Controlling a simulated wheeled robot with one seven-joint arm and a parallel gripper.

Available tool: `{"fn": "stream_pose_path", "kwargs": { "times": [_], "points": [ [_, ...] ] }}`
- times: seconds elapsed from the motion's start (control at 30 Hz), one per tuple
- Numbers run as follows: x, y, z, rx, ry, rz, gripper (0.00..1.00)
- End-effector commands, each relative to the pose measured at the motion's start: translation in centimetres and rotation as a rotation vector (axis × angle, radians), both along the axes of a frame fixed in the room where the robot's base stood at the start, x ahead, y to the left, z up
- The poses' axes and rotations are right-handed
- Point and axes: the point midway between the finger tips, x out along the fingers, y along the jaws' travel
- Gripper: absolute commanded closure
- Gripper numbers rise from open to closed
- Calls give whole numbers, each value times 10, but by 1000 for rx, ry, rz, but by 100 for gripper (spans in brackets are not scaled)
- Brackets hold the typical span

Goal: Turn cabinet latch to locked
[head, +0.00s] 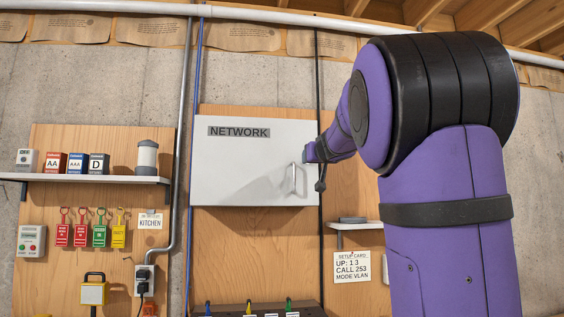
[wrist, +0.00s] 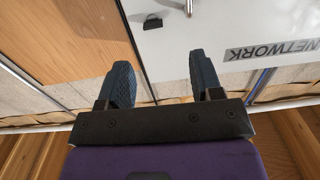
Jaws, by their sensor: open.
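The white network cabinet (head: 240,165) hangs on a wooden panel, its door closed, with a NETWORK label (head: 239,132) at the top. The latch handle (head: 295,181) is a small pale metal bar near the door's right edge, pointing roughly down. My gripper (head: 307,152) is at the door's upper right, just above and right of the latch. In the wrist view, which looks upside down, my gripper (wrist: 163,72) is open and empty, with dark fingers spread. Part of the latch (wrist: 188,6) shows at the top edge, beyond the fingertips. Any contact with the door is unclear.
A shelf (head: 100,178) with boxes and a lantern stands left, above hanging colored tags (head: 90,230). A conduit (head: 183,120) runs left of the cabinet. A small shelf (head: 355,226) and setup card (head: 352,267) sit lower right. A small black piece (wrist: 152,21) is near the latch.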

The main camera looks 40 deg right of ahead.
Motion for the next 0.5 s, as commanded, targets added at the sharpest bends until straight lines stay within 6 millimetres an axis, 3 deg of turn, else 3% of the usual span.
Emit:
{"fn": "stream_pose_path", "kwargs": {
  "times": [0.1,0.23,0.5],
  "points": [
    [-5,-17,7,-7,-20,-32,40],
    [-2,-24,8,-7,-24,-38,40],
    [26,-40,8,-6,-22,-36,40]
  ]
}}
